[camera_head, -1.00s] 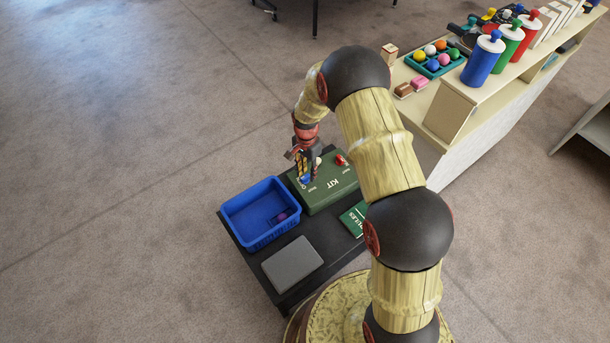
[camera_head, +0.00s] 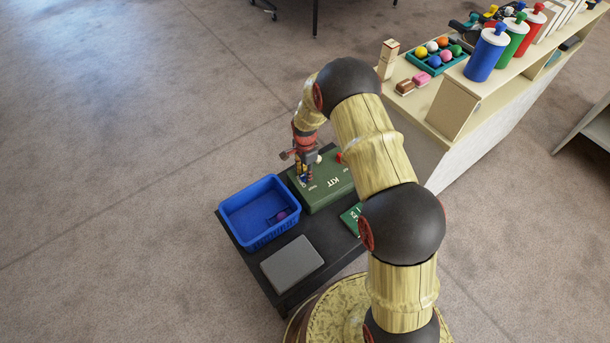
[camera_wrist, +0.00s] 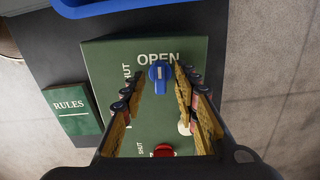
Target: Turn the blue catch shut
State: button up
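The green KIT case (camera_head: 325,193) lies on a low dark table, and its lid shows in the wrist view (camera_wrist: 105,60). The blue catch (camera_wrist: 160,78) sits near the lid's edge below the word OPEN, its long axis pointing at that word. SHUT is printed to its left. My gripper (camera_wrist: 160,70) is open over the lid, one fingertip on each side of the blue catch, with small gaps visible. In the head view my gripper (camera_head: 304,180) mostly hides the catch. A red catch (camera_wrist: 163,150) sits farther down the lid.
A blue basket (camera_head: 232,213) with a small purple item stands left of the case. A grey flat box (camera_head: 291,263) and a green RULES booklet (camera_wrist: 74,110) lie nearby. A shelf (camera_head: 455,108) with bottles and a ball tray stands at the right. The floor at left is clear.

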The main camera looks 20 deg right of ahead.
jog(key=shift+f, duration=0.25)
jog(key=shift+c, duration=1)
grip_shut()
